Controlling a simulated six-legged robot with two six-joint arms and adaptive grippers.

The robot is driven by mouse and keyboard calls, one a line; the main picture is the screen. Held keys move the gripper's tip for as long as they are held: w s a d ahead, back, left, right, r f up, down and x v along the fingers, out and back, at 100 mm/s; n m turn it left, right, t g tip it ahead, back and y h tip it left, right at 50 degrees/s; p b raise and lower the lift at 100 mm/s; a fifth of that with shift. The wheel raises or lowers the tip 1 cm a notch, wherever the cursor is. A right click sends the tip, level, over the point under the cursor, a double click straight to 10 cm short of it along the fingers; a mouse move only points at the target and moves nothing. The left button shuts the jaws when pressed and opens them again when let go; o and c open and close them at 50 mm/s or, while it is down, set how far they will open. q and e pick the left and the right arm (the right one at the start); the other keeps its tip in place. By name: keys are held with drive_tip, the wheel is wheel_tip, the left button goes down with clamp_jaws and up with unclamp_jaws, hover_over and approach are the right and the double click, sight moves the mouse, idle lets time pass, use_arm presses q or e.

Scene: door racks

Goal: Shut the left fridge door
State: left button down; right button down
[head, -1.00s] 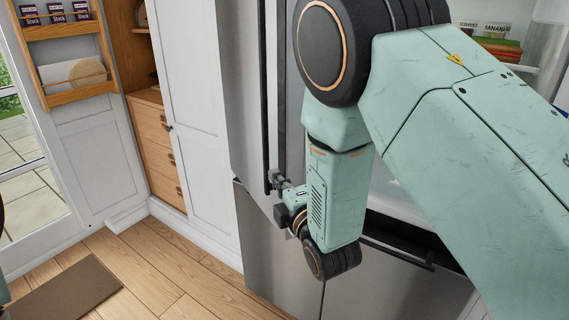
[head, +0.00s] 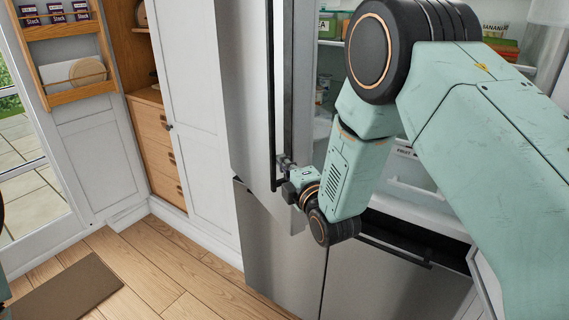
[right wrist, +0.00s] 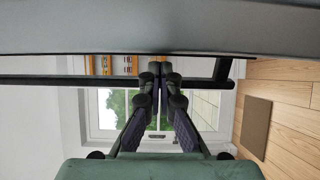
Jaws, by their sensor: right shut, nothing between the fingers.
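The left fridge door (head: 247,90) is a grey panel standing partly open in the head view, with a long black vertical handle (head: 272,95). The door also fills the top of the right wrist view (right wrist: 80,30), where the handle (right wrist: 60,79) runs across as a dark bar. My right gripper (head: 287,162) is shut and empty at the lower end of the handle. In the right wrist view its closed fingertips (right wrist: 160,72) overlap the bar; I cannot tell whether they touch it. My left gripper is not in view.
The open fridge interior shows shelves with a green box (head: 327,25) and other food behind my right arm. Lower grey drawers (head: 280,250) stand below. Left are a white cabinet (head: 190,110), wooden drawers (head: 158,140) and a door rack (head: 75,85). A brown mat (head: 70,290) lies on the clear wooden floor.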

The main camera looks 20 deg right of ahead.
drive_tip(key=w+d, duration=0.2)
drive_tip(key=d, duration=0.5)
drive_tip(key=w+d, duration=0.3)
drive_tip(key=d, duration=0.4)
drive_tip(key=shift+w+d+f+b, duration=0.15)
drive_tip(key=shift+d+f+b, duration=0.05)
drive_tip(key=shift+d+b, duration=0.2)
drive_tip(key=shift+a, duration=0.1)
drive_tip(key=shift+w, duration=0.1)
drive_tip(key=shift+a+f, duration=0.1)
